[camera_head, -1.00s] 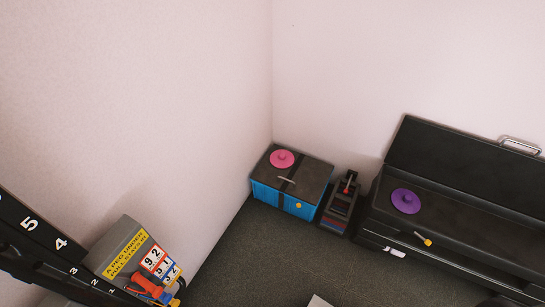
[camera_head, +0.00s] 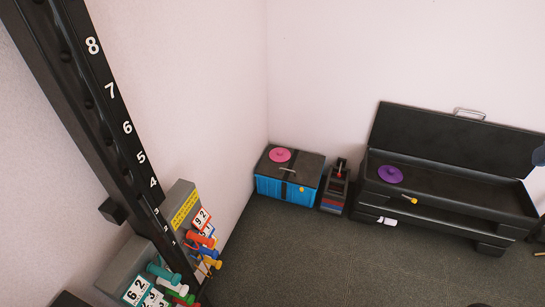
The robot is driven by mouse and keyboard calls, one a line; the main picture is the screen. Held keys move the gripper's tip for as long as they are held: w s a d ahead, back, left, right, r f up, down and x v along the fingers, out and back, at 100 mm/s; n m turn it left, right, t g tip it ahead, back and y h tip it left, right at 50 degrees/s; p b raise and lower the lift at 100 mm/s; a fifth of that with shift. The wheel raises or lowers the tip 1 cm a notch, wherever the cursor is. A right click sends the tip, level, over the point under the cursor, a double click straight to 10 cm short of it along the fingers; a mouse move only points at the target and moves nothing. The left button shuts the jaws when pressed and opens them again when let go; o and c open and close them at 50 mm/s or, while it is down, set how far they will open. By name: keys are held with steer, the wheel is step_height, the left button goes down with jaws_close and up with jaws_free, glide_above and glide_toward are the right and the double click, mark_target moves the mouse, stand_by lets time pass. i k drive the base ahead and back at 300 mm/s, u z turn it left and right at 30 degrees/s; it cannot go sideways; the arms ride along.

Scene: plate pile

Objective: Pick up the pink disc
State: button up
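The pink disc (camera_head: 280,155) lies flat on the dark lid of a blue box (camera_head: 284,190) in the corner of the room. It has a small raised knob in its middle. My gripper is not in view, and nothing touches the disc.
A purple disc (camera_head: 390,174) lies in an open black chest (camera_head: 455,195) on the right. A small dark stand (camera_head: 336,190) stands between box and chest. A tall numbered black post (camera_head: 112,125) and colored pegs (camera_head: 200,240) fill the left. The grey floor (camera_head: 330,260) in front is clear.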

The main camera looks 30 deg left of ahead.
mark_target(279, 154)
steer(key=k, duration=0.65)
steer(key=u, duration=1)
steer(key=i, duration=2.9)
steer(key=z, duration=0.05)
